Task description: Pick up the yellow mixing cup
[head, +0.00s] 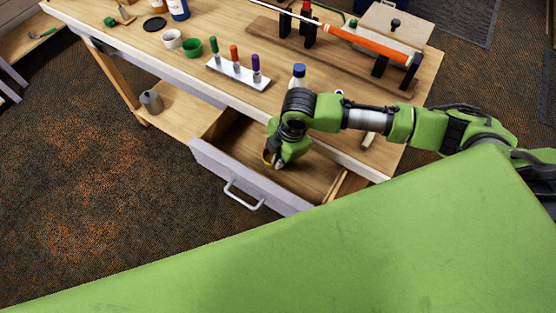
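My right gripper (275,159) points down into the open drawer (225,172) of the workbench, at the drawer's left-middle part. A small yellow rim (266,158) shows right at its fingertips; it looks like the yellow mixing cup, mostly hidden by the gripper. I cannot tell whether the fingers are closed on it or only around or beside it. My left gripper is not in view.
On the bench top (135,45) stand a white cup (171,39), a green cup (192,47), a white holder (238,74) with coloured markers, and a blue-capped bottle (299,77). A golf club with an orange grip (372,46) lies in supports at the back right.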

